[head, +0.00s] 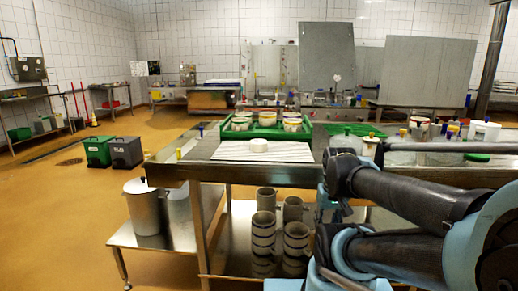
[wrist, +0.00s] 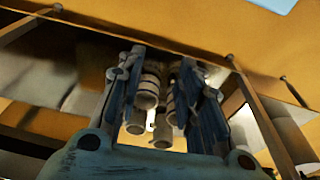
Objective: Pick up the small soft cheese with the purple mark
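A small round white cheese (head: 258,145) lies on a white ribbed mat (head: 228,151) on the steel table in the head view. No purple mark can be made out on it at this size. Behind it, a green tray (head: 267,132) holds several pale moulds or cheeses, and no purple mark shows there either. My gripper (wrist: 160,85) is open and empty in the wrist view, its two fingers apart. Grey cylinders show between and beyond the fingers. No cheese is seen in the wrist view. In the head view my arm fills the lower right.
Stacked grey moulds (head: 264,232) stand on the lower shelf. A steel pot (head: 143,207) is on the low shelf at left. Jars and tubs (head: 420,135) crowd the table's right. Two bins (head: 126,152) stand on the floor, with open floor around them.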

